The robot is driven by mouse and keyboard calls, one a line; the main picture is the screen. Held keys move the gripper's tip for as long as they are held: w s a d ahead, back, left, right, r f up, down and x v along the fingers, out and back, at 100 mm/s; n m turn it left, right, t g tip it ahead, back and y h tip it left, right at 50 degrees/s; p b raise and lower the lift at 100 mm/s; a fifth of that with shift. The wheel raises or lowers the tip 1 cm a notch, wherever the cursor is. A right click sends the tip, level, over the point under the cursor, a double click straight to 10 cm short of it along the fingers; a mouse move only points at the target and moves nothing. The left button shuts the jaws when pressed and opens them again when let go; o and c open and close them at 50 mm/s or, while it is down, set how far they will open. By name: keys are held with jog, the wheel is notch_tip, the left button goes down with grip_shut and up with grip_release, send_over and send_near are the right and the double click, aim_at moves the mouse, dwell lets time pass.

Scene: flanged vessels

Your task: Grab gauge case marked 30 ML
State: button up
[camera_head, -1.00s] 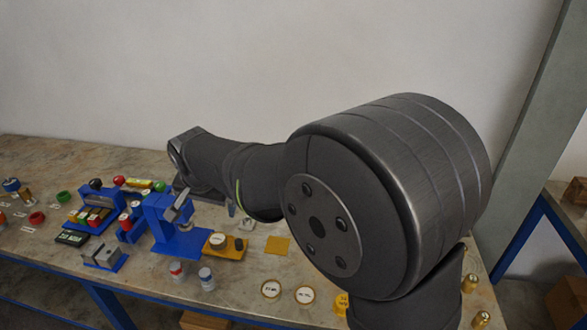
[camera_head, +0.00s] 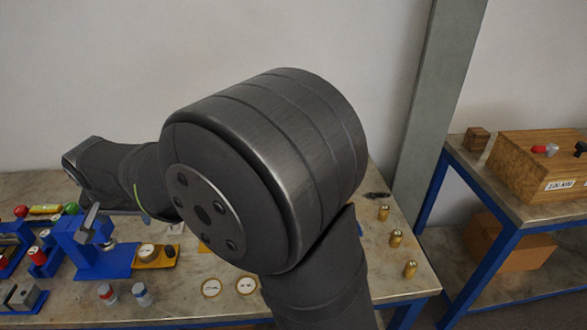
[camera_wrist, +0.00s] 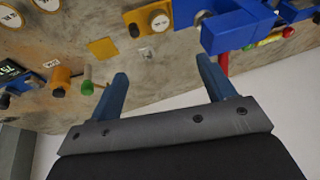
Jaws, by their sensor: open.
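Two round brass-rimmed discs with white faces, a left one (camera_head: 211,287) and a right one (camera_head: 246,285), lie near the bench's front edge. A similar round dial (camera_head: 147,252) sits on a yellow holder, also seen in the wrist view (camera_wrist: 159,20). Two more white-faced discs show at the wrist view's top left, one at the corner (camera_wrist: 10,16) and one cut by the edge (camera_wrist: 47,4). I cannot read which is marked 30 ML. My gripper (camera_wrist: 162,67) is open and empty, its blue fingers spread above the bench. My arm hides it in the head view.
A blue stand (camera_head: 100,250) is beside the yellow holder, with two small capped jars (camera_head: 141,294) in front. Brass pieces (camera_head: 396,238) stand at the bench's right end. A grey post (camera_head: 424,130) rises behind. A second table carries a wooden box (camera_head: 535,165).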

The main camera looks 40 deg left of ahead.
jog(key=n, duration=0.6)
send_near(145, 250)
jog(key=x, duration=0.3)
jog(key=shift+f, duration=0.15)
jog(key=shift+x, duration=2.7)
jog(key=shift+w, duration=0.1)
jog(key=c, duration=1.2)
jog(key=shift+o, duration=0.2)
